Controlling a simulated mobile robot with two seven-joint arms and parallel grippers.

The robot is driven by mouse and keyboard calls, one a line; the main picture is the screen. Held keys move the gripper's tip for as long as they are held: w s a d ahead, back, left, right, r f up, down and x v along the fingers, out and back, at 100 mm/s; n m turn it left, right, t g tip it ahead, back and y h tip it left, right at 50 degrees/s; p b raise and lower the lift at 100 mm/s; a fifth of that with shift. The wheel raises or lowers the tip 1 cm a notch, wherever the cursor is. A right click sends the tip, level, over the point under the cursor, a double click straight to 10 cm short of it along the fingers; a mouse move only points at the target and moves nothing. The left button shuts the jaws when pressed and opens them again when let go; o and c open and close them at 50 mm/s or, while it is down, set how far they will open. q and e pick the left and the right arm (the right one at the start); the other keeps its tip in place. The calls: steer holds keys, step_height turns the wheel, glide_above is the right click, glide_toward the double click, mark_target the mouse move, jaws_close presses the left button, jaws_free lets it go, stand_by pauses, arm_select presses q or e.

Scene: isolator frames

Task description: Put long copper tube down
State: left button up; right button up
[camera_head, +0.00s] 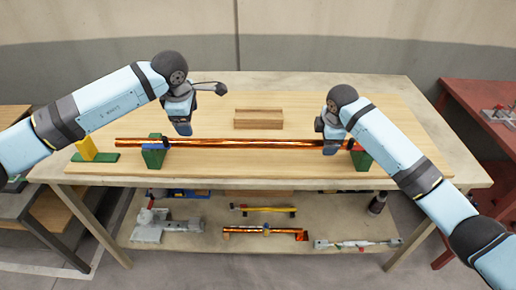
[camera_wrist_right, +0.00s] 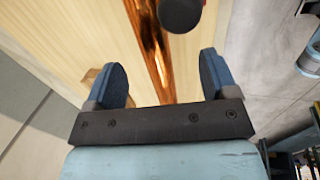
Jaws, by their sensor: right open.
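The long copper tube (camera_head: 235,143) lies level across the table and appears to rest on a left green support (camera_head: 153,159) and a right green support (camera_head: 362,161). My right gripper (camera_head: 331,150) is at the tube near its right end. In the right wrist view its two blue fingers (camera_wrist_right: 161,65) are spread, with the copper tube (camera_wrist_right: 152,45) running between them and apart from both. My left gripper (camera_head: 182,129) is above the table, just behind the tube's left part; its fingers are too small to tell open or shut. The tube's right end is partly hidden by my right gripper.
A yellow block on a green base (camera_head: 87,150) stands by the tube's left end. A wooden block (camera_head: 258,119) lies behind the tube. The lower shelf (camera_head: 205,240) holds several parts. A red table (camera_head: 480,97) is at the right. The board in front of the tube is clear.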

steer(key=v, duration=0.9)
steer(key=shift+r, duration=0.1)
